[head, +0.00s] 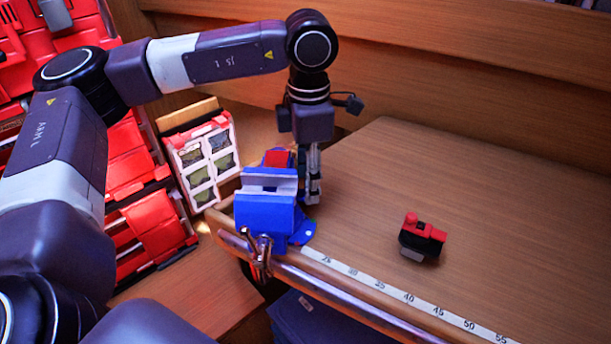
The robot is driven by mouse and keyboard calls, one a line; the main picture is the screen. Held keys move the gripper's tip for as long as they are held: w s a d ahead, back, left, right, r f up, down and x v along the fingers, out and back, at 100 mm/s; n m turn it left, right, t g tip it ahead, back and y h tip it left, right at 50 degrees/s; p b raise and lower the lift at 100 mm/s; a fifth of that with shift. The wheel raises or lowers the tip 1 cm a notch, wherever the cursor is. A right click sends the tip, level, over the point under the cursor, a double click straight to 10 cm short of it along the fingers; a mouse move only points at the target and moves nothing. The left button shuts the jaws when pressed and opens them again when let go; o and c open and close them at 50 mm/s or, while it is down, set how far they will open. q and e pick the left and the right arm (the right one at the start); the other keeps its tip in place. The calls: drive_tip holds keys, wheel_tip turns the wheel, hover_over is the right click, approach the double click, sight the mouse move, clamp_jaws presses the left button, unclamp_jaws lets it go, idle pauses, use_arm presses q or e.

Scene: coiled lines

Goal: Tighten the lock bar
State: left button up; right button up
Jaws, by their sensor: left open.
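A blue vise (266,209) with grey jaws is mounted at the left front corner of the wooden bench. A metal bar with a screw (258,250) hangs on the vise's front side, over the bench edge; I take it for the lock bar. My left gripper (313,192) points straight down just right of and behind the vise. It is open, with no object seen between its fingers. The vise partly overlaps it, and I cannot tell whether they touch. My right gripper is not in view.
A small black and red device (422,238) stands on the bench (480,200) to the right. A ruler strip (408,297) and a metal rail run along the front edge. A white-framed organizer (204,160) and red bins (150,225) stand at left.

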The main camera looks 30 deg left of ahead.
use_arm(q)
drive_tip(key=shift+d+f, duration=0.1)
drive_tip(key=shift+f, duration=0.1)
drive_tip(key=shift+c, duration=0.3)
drive_tip(key=c, duration=0.7)
drive_tip(key=shift+f+b, duration=0.2)
drive_tip(key=shift+b, duration=0.1)
drive_tip(key=shift+c, duration=0.7)
drive_tip(key=shift+m+b, duration=0.4)
drive_tip(key=shift+m, duration=0.3)
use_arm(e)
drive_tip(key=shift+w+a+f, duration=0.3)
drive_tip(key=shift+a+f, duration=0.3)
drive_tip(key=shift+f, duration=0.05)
use_arm(q)
drive_tip(key=o, duration=0.9)
drive_tip(key=shift+s, duration=0.1)
drive_tip(key=shift+r, duration=0.2)
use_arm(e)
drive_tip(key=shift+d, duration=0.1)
